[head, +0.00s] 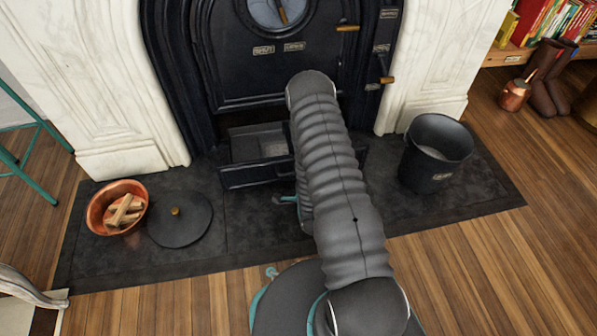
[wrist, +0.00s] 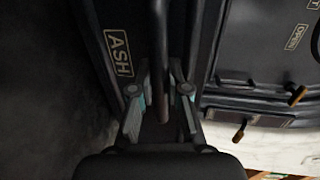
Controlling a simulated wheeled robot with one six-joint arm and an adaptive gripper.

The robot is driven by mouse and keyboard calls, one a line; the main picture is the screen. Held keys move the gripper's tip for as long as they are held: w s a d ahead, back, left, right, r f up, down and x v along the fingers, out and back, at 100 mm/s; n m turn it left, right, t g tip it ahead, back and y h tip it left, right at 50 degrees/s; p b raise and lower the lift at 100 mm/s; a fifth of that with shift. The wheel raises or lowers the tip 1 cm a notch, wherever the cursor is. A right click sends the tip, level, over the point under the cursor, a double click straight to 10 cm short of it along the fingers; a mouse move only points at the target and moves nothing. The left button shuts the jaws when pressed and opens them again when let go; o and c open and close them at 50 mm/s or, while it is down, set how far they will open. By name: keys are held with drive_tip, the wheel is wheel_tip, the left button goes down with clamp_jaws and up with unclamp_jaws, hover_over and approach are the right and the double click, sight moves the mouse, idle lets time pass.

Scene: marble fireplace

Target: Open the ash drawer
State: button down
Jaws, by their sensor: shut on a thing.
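The ash drawer (head: 248,177) is a black box low in the fireplace front. It stands partly out, and its open top shows a grey inside. My arm covers its middle in the head view. In the wrist view the drawer front carries an "ASH" plate (wrist: 118,53). A dark bar handle (wrist: 159,30) runs along that front. My gripper (wrist: 161,80) has its two fingers on either side of the handle and is shut on it. The gripper is mostly hidden behind my arm in the head view.
A black bucket (head: 419,172) stands right of the drawer on the dark hearth (head: 245,243). A round black lid (head: 185,225) and a copper bowl (head: 97,222) of wood pieces lie to the left. The stove door (head: 290,75) above is closed. Hearth directly left of my arm is clear.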

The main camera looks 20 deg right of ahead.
drive_tip(key=c, duration=1.1)
unclamp_jaws()
drive_tip(key=shift+c, duration=0.2)
drive_tip(key=shift+r, duration=0.1)
drive_tip(key=o, duration=0.6)
drive_tip(key=r, duration=0.7)
drive_tip(key=shift+w+r, duration=0.25)
drive_tip(key=shift+r, duration=0.15)
drive_tip(key=shift+s+r, duration=0.15)
drive_tip(key=shift+r, duration=0.75)
drive_tip(key=c, duration=0.6)
drive_tip(key=shift+r, duration=0.15)
